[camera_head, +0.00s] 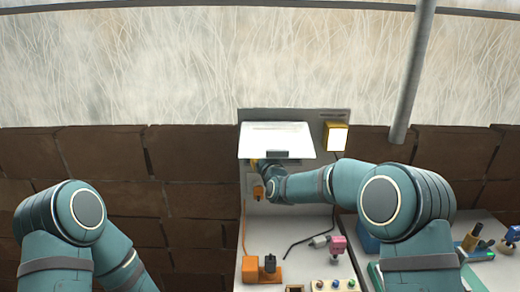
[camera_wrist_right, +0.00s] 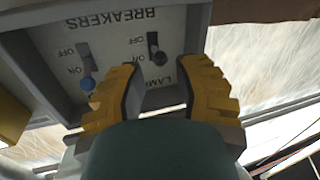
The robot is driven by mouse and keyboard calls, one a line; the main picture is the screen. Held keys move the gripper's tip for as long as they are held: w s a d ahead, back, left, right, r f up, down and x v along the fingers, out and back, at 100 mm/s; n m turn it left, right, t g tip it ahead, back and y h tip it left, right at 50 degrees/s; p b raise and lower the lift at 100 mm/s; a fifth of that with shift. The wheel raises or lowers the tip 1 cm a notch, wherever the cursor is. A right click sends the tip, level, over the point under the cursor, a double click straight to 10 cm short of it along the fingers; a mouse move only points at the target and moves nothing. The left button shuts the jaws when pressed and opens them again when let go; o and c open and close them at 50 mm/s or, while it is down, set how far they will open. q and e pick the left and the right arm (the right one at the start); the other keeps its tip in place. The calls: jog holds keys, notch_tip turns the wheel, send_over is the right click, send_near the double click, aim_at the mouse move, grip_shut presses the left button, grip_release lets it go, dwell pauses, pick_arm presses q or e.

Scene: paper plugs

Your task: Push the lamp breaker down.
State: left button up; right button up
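In the right wrist view the breaker panel (camera_wrist_right: 115,50) appears upside down, with the word BREAKERS. The lamp breaker (camera_wrist_right: 157,56) is a dark lever in a slot beside OFF and ON labels; its knob appears nearer the ON end. My right gripper (camera_wrist_right: 161,72) has yellow-padded fingers apart, with the lamp breaker showing in the gap just beyond the tips. I cannot tell whether they touch it. In the head view my right gripper (camera_head: 257,164) reaches under the panel's white cover (camera_head: 277,140), which hides the breakers. My left gripper is out of view.
A second breaker (camera_wrist_right: 88,82) with a blue knob sits beside the lamp breaker. A bright lamp (camera_head: 336,137) is on the board at right.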

jog(key=shift+x, duration=2.05)
grip_shut()
